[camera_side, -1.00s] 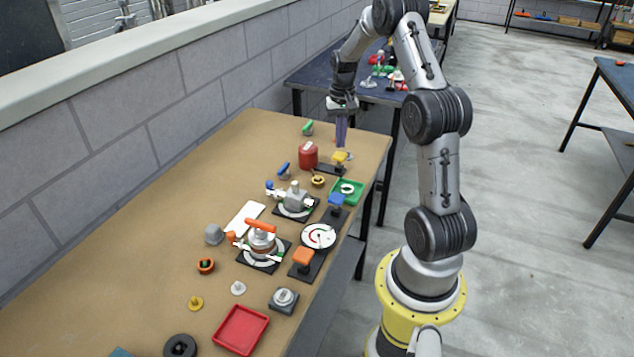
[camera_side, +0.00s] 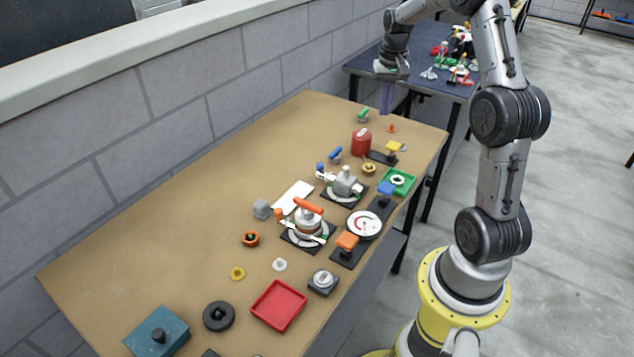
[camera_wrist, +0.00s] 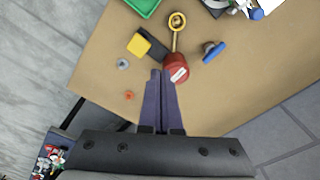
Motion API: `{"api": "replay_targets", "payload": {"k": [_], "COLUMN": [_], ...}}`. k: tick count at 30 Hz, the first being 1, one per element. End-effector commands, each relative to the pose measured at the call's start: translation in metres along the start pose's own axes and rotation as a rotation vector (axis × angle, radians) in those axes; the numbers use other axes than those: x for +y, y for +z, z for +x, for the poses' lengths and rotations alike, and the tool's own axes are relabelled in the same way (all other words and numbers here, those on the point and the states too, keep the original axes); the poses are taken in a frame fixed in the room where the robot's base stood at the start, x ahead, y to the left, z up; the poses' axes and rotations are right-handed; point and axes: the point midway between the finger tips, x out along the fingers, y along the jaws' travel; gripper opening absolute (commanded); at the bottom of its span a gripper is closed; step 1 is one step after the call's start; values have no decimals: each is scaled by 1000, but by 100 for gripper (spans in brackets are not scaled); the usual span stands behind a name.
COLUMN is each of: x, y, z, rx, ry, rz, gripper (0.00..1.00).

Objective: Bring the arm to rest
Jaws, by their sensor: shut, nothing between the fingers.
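My gripper (camera_side: 386,111) hangs over the far end of the brown workbench (camera_side: 150,240), its purple fingers pointing down. The fingers are together and hold nothing. They also show shut in the wrist view (camera_wrist: 160,74). The fingertips appear above the bench, near the red can (camera_side: 361,142) but apart from it in the side view. In the wrist view the fingertips overlap the edge of the red can (camera_wrist: 177,66) in the picture; the height between them cannot be told.
A small orange piece (camera_side: 391,128), a yellow-topped black block (camera_side: 393,147) and a green-handled piece (camera_side: 363,115) stand near my gripper. Valves, gauge and trays, including a red tray (camera_side: 279,306), crowd the bench's right side. A block wall (camera_side: 160,130) runs along the left.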

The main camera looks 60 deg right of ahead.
Motion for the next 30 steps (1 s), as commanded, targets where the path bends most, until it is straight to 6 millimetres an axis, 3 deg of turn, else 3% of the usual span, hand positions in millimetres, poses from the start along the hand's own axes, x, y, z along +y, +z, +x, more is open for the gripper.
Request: {"api": "replay_targets", "payload": {"k": [1, 3, 6, 10, 15, 20, 24, 30], "x": [-23, -52, -87, -113, -119, -101, -76, -54], "y": [7, 27, 68, 131, 217, 290, 336, 358], "z": [-26, -58, -100, -141, -173, -177, -160, -126], "rx": [46, 97, 165, 240, 323, 386, 415, 388], "ry": [-13, -33, -66, -115, -183, -247, -283, -263], "rz": [-51, -125, -236, -379, -565, -732, -849, -910], "gripper": [0, 0, 0, 0, 0, 0, 0, 0]}}
